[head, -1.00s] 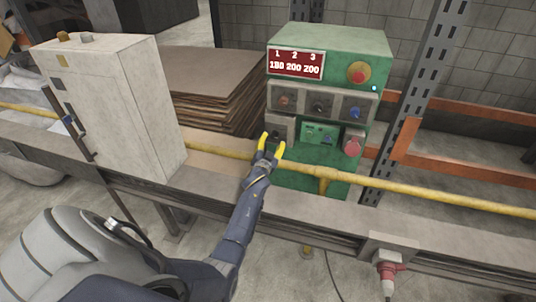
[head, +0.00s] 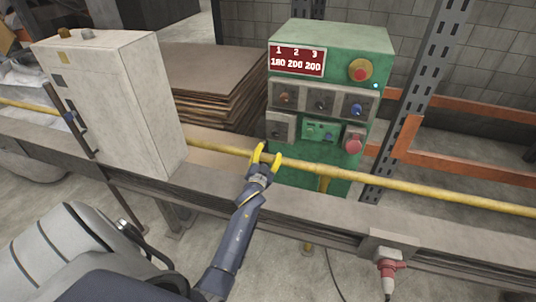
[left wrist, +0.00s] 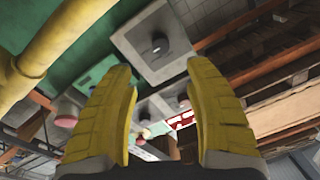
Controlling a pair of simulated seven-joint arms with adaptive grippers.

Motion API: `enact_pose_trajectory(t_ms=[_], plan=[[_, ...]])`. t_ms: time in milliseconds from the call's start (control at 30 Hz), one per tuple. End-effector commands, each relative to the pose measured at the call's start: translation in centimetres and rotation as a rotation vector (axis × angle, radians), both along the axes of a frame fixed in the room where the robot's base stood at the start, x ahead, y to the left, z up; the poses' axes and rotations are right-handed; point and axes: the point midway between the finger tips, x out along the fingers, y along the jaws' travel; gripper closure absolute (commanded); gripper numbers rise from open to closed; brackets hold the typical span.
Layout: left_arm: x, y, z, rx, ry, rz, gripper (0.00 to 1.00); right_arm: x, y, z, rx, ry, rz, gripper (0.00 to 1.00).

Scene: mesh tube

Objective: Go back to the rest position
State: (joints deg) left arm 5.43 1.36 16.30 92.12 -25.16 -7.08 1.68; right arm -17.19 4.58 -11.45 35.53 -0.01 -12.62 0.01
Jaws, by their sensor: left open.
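My left gripper (head: 266,158) is in the middle of the head view, with its two yellow fingers open and nothing between them. It is in front of the lower left part of the green control box (head: 325,40), over the yellow pipe's line. In the left wrist view the two yellow fingers (left wrist: 160,100) stand apart. Beyond them is a grey panel with a dark knob (left wrist: 156,45) on the green box. My right gripper is not in view.
A yellow pipe (head: 400,186) runs across in front of the green box, along a grey beam (head: 330,218). A white cabinet (head: 110,110) stands at the left. Stacked brown sheets (head: 205,75) lie behind. A red plug (head: 388,268) hangs from the beam at the right.

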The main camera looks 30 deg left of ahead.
Motion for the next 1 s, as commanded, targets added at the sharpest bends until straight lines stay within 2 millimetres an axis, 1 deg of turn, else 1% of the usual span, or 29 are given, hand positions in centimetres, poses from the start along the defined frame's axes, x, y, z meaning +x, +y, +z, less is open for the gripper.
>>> enact_pose_trajectory(t_ms=[233, 267, 367, 467, 567, 600, 667, 700, 767, 800, 900, 1000], plan=[[-0.3, -0.1, -0.2, 0.003, 0.010, 0.001, 0.47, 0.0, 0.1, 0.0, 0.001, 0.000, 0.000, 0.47], [-0.5, -0.1, -0.3, 0.005, 0.018, 0.002, 0.47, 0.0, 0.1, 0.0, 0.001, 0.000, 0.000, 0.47], [-2.1, -0.6, -1.2, 0.022, 0.073, 0.009, 0.47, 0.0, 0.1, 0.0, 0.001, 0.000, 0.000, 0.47], [-5.0, -1.5, -2.6, 0.049, 0.172, 0.020, 0.47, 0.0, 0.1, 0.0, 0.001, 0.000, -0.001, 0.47], [-8.8, -2.9, -4.0, 0.079, 0.295, 0.027, 0.47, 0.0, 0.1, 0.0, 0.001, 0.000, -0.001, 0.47], [-10.5, -3.5, -4.6, 0.091, 0.345, 0.028, 0.47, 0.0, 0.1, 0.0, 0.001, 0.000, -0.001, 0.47], [-13.2, -4.4, -5.4, 0.109, 0.424, 0.027, 0.47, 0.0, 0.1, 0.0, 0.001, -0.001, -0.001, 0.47], [-15.0, -5.1, -5.8, 0.121, 0.475, 0.025, 0.47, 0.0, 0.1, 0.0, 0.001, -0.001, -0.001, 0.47], [-17.8, -6.1, -6.3, 0.139, 0.552, 0.020, 0.47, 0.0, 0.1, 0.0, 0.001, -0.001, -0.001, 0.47], [-19.7, -6.7, -6.6, 0.150, 0.603, 0.015, 0.47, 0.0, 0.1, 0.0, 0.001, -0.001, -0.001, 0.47], [-23.7, -8.1, -7.0, 0.176, 0.708, 0.001, 0.47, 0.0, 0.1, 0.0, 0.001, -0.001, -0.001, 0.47], [-26.7, -9.0, -7.1, 0.196, 0.786, -0.012, 0.47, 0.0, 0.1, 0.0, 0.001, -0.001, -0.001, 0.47]])
